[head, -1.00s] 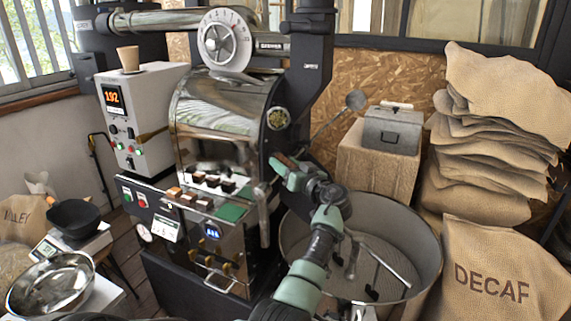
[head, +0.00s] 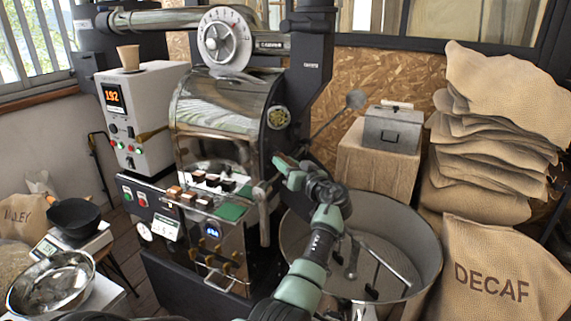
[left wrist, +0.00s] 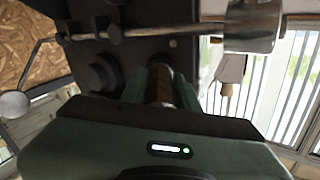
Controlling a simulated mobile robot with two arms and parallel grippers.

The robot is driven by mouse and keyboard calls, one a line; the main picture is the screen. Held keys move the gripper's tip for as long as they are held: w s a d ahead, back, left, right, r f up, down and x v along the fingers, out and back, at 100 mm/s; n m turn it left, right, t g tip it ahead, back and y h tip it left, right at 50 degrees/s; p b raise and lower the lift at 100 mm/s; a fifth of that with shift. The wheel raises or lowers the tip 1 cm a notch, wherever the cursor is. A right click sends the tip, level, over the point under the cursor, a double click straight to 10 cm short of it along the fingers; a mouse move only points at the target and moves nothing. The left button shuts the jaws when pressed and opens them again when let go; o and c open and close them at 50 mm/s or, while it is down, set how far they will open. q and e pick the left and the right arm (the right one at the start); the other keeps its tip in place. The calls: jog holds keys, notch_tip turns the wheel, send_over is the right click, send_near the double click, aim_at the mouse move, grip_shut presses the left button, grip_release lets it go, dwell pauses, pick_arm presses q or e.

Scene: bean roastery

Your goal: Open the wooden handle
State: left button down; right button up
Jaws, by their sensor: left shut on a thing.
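The wooden handle is a brown rounded grip (left wrist: 160,85) between the two green fingers in the left wrist view, at the dark front face of the roaster (head: 215,125). My left gripper (head: 285,164) is shut on it, and its palm fills the lower part of the wrist view. In the head view the gripper is at the roaster's right front edge, and its fingers hide most of the handle. How the handle joins the machine is hidden. My right gripper is not in view.
A round metal cooling bin (head: 425,240) with stirring arms lies below my left arm. A metal weight on a rod (left wrist: 252,27) is close above the gripper in the wrist view. A grey box (head: 392,130) and stacked sacks (head: 490,150) stand right.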

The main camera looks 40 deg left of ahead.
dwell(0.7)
pick_arm(q)
jog(key=shift+d+f, duration=0.1)
jog(key=shift+d, duration=0.05)
jog(key=b+v, duration=0.5)
jog(key=v, duration=0.5)
jog(key=shift+s+d, duration=0.1)
jog(key=c, duration=1.1)
grip_release()
jog(key=shift+b+v, duration=1.15)
jog(key=shift+v, duration=2.75)
